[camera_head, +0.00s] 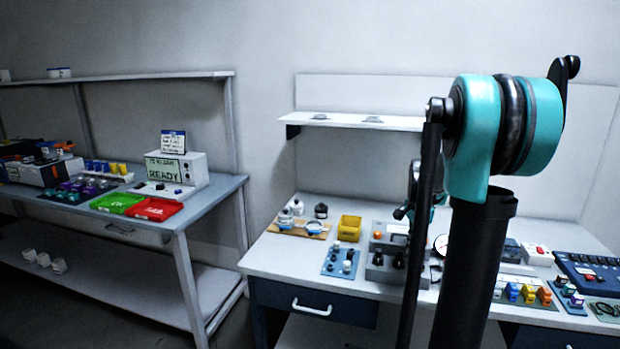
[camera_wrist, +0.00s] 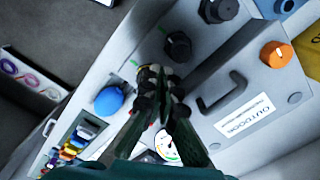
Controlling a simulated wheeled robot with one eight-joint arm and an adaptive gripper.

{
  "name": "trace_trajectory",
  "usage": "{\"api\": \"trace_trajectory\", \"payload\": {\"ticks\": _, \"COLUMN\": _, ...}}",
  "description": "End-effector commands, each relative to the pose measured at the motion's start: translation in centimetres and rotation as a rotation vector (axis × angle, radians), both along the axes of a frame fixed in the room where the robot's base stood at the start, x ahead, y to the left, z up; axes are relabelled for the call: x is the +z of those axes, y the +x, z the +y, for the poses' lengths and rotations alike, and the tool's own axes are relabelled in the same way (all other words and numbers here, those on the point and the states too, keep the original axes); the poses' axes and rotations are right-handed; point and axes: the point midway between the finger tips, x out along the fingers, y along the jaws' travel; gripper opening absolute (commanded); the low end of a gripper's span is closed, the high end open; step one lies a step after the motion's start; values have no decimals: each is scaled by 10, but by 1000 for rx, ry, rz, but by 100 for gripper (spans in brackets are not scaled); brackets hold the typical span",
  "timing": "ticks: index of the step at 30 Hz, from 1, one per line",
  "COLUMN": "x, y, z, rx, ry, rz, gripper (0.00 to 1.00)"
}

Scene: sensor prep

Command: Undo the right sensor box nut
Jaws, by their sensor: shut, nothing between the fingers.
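The grey sensor box (camera_head: 372,272) stands on the right bench in the head view, with two dark nuts on it. In the wrist view, one black nut (camera_wrist: 178,45) lies just beyond my fingertips and another black nut (camera_wrist: 213,10) is at the top edge. The nearer one looks like the right nut, being closer to the gauge. My gripper (camera_wrist: 161,74) is shut and empty, its tips beside the nearer nut. I cannot tell whether they touch it.
A round gauge (camera_wrist: 170,149), a blue knob (camera_wrist: 112,100), an orange knob (camera_wrist: 275,54) and a dark handle (camera_wrist: 213,102) surround my fingers. In the head view, a yellow bin (camera_head: 349,228) stands left of the box. A shelf (camera_head: 350,122) hangs above the bench.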

Motion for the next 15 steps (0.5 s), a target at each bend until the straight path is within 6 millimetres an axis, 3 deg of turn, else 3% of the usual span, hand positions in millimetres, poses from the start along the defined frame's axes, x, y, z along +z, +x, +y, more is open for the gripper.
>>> {"api": "trace_trajectory", "payload": {"ticks": 6, "x": -23, "y": 0, "z": 0, "rx": 0, "ry": 0, "rz": 0, "gripper": 0}}
{"api": "trace_trajectory", "payload": {"ticks": 15, "x": -33, "y": 0, "z": 0, "rx": 0, "ry": 0, "rz": 0, "gripper": 0}}
